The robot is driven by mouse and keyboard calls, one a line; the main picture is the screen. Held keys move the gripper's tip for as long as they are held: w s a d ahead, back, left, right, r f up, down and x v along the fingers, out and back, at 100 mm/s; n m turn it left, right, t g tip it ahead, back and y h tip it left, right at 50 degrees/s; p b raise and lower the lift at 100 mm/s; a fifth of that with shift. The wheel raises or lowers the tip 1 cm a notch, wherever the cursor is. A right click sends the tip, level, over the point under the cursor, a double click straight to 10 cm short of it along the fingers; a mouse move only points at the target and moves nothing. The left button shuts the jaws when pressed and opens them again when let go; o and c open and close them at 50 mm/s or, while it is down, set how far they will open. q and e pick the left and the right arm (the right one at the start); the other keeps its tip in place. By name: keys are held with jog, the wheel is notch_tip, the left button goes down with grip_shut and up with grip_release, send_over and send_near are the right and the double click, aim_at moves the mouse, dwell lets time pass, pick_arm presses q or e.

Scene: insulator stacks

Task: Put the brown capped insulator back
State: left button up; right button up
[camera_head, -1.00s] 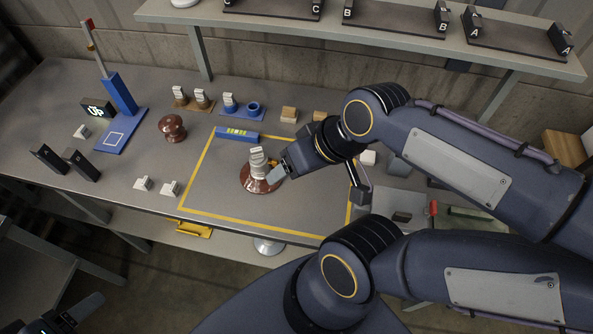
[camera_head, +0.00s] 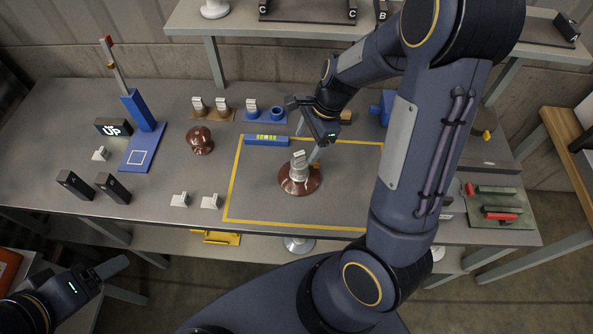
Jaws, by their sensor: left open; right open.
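A brown insulator disc (camera_head: 300,184) stands inside the yellow outline on the table, with a grey metal cap (camera_head: 300,163) upright on its centre. A second brown insulator (camera_head: 200,141), rounded and without a grey cap, stands left of the outline. My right gripper (camera_head: 306,130) is open and empty just behind and above the capped insulator; one pale finger reaches down close to the cap's right side. I cannot tell whether it touches. My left gripper (camera_head: 112,268) is open and empty in front of the table at the lower left.
A blue stand (camera_head: 142,140) with a post and an "UP" sign (camera_head: 114,128) are at the left. Brown and blue holders (camera_head: 264,115) stand behind the outline. Black brackets and white blocks are at the front left. A shelf (camera_head: 235,22) hangs over the back.

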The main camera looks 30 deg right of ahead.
aim_at(301, 160)
jog(key=shift+m, duration=0.3)
jog(key=x, duration=0.8)
jog(key=shift+s+f, duration=0.25)
jog(key=shift+c, duration=0.4)
grip_shut()
jog(key=shift+r, duration=0.1)
